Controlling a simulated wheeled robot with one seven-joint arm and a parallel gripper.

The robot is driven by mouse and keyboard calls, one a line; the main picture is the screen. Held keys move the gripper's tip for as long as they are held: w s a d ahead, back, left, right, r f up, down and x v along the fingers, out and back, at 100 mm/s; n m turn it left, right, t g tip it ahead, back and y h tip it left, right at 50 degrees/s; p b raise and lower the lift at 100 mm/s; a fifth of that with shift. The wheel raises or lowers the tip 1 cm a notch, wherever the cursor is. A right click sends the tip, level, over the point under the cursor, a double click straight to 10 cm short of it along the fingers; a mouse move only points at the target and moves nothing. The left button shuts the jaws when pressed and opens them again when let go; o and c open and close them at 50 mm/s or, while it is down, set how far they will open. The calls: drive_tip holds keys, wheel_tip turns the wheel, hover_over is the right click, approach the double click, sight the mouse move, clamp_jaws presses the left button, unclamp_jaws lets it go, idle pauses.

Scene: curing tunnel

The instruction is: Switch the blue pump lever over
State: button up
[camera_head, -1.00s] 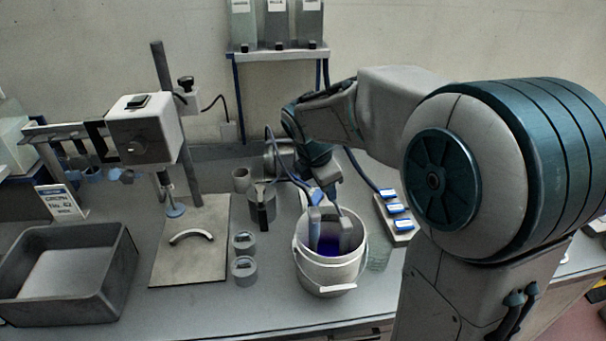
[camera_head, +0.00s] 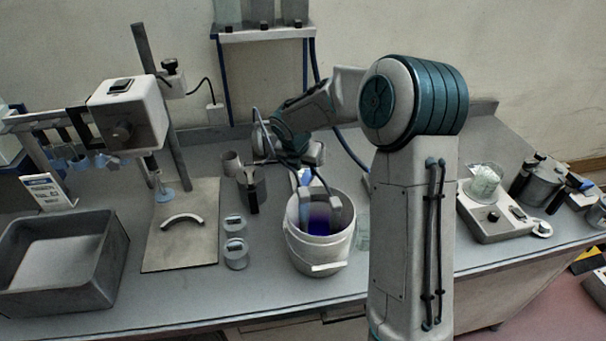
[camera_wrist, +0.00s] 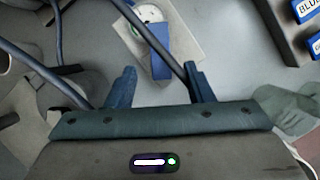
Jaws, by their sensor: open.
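A dark block (camera_wrist: 284,30) with blue labels stands at the upper right; one label reads partly "BLUE". In the head view, a small blue patch (camera_head: 304,177) shows behind the white bucket; the lever is not clear there.
The white bucket (camera_head: 318,256) stands close to my arm. Dark cables (camera_wrist: 150,40) cross the wrist view. Two small cups (camera_head: 235,252), a metal mug (camera_head: 251,185) and a stand plate (camera_head: 165,252) are left of it. A scale (camera_head: 490,222) stands at right.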

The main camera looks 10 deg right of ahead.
sight(305, 178)
drive_tip(key=x, duration=0.5)
drive_tip(key=c, duration=1)
